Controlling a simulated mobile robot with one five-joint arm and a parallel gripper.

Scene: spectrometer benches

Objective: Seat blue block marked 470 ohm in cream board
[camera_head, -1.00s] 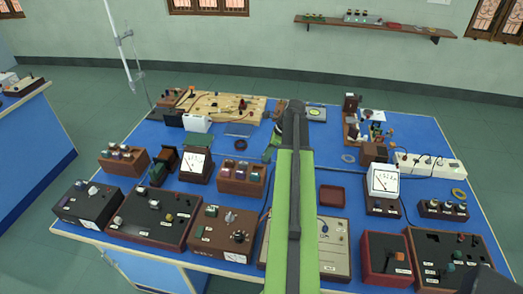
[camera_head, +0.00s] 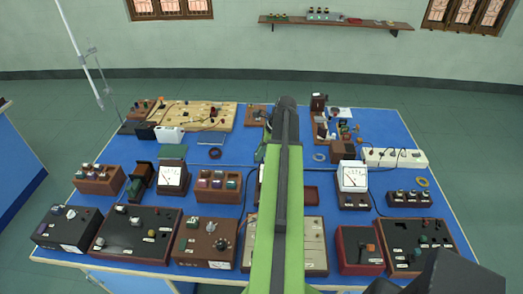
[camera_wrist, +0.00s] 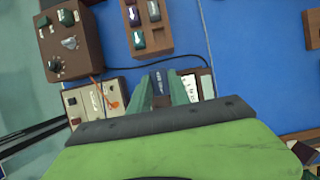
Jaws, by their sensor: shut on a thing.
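My gripper (camera_wrist: 160,84) shows its two green fingers in the wrist view, shut on a small dark blue block (camera_wrist: 159,88). Its marking is too small to read. In the head view my arm hides the gripper and the block. The cream board (camera_head: 312,240) is a cream-topped case in the front row, partly covered by my arm. In the wrist view its cream top (camera_wrist: 82,101) shows left of the fingers, with an orange-red part on it.
A brown rack (camera_head: 218,194) holds several coloured blocks; it also shows in the wrist view (camera_wrist: 162,45). A brown case with a knob (camera_head: 205,245) stands left of the cream board. A maroon case (camera_head: 360,252) and a white-faced meter (camera_head: 353,177) are on the right.

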